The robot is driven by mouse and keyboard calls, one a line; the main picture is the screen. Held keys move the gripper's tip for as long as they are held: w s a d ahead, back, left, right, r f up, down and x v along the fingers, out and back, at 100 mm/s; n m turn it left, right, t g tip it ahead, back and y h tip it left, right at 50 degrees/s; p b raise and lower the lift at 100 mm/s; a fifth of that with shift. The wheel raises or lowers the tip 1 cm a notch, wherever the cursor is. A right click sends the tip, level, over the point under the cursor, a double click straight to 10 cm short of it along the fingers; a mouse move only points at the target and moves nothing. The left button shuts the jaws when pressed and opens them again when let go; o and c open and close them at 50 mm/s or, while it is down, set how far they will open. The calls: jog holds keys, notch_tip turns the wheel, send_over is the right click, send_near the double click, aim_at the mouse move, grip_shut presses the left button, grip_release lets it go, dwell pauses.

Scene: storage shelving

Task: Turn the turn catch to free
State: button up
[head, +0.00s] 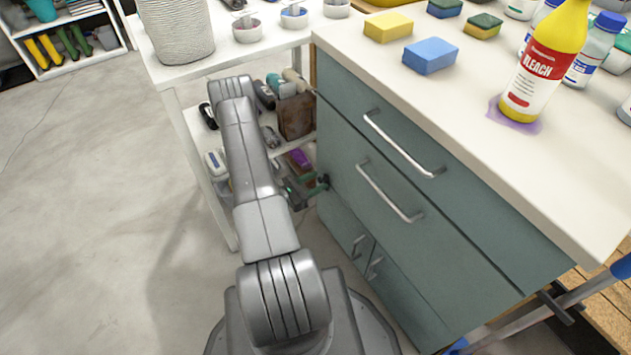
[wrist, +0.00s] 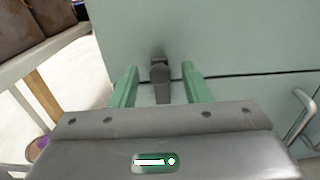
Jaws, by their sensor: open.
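The turn catch (wrist: 161,72) is a small dark grey knob with a bar on the grey-green cabinet front. In the wrist view its bar points down, tilted slightly right, and crosses the dark seam between two panels. My gripper (wrist: 159,69) is open, with one green finger on each side of the catch and visible gaps between. In the head view the catch (head: 323,180) is a small dark spot at the cabinet's left edge, and my gripper (head: 305,188) is beside it, partly hidden by my arm. The lower end of the bar is hidden behind the gripper body.
The cabinet (head: 440,225) has bar handles; one handle (wrist: 301,118) is right of my gripper. A white shelf unit (head: 200,128) with bottles and boxes stands close on the left. A bleach bottle (head: 540,70) and sponges are on the countertop. Open floor (head: 90,220) lies left.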

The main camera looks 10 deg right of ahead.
jog(key=shift+d, duration=0.2)
grip_shut()
dwell(0.3)
